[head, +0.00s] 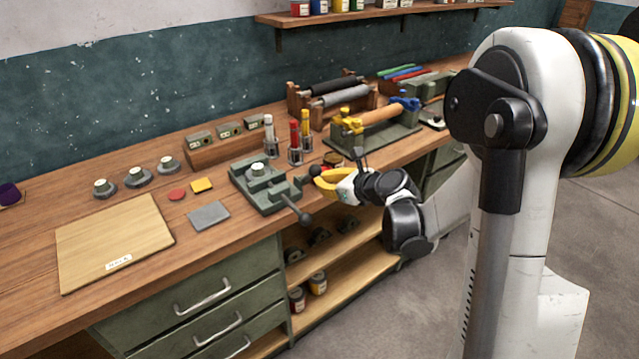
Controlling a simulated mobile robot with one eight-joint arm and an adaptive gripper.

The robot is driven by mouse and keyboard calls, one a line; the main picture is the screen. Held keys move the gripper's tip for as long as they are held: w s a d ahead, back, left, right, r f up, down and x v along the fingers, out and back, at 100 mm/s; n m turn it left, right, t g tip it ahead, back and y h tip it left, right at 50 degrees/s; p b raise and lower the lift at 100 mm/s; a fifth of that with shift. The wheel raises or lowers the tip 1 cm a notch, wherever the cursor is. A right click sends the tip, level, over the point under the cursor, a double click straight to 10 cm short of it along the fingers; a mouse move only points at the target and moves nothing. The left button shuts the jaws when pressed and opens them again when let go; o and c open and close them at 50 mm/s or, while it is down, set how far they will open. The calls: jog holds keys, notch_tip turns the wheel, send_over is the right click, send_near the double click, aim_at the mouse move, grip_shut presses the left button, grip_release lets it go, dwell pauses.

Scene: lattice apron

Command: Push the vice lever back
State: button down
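The grey-green vice (262,186) sits on the workbench near its front edge, with a small pale round piece on top. A dark lever (292,207) with a ball end sticks out from the vice towards the front edge of the bench. My gripper (322,180) is just right of the vice, at the front edge, with a yellow curved part showing. A dark round knob shows at its tip. I cannot tell whether the gripper touches the vice or lever, and its finger opening is too small to make out.
Behind my gripper stand red, yellow and white-topped tools (295,140) in holders and a clamp fixture (375,130) with a wooden roller. A grey plate (208,216) and a wooden board (115,243) lie left. Drawers (205,300) and an open shelf (335,285) are below.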

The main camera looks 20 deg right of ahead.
aim_at(318, 167)
jog(key=w+r, duration=0.1)
jog(key=w+r+p, duration=0.1)
jog(key=r, duration=0.1)
jog(key=shift+w+a, duration=0.1)
jog(key=shift+a, duration=0.25)
jog(key=shift+w+a+r+p, duration=0.2)
jog(key=shift+w+r, duration=0.1)
jog(key=shift+w, duration=0.2)
jog(key=shift+w+a+r+p, duration=0.15)
jog(key=shift+w+r, duration=0.15)
jog(key=shift+w, duration=0.2)
jog(key=shift+w+a+r, duration=0.2)
jog(key=shift+w, duration=0.4)
jog(key=shift+w+a+r, duration=0.15)
jog(key=shift+w, duration=0.45)
jog(key=shift+w+a+r, duration=0.2)
jog(key=shift+w, duration=0.4)
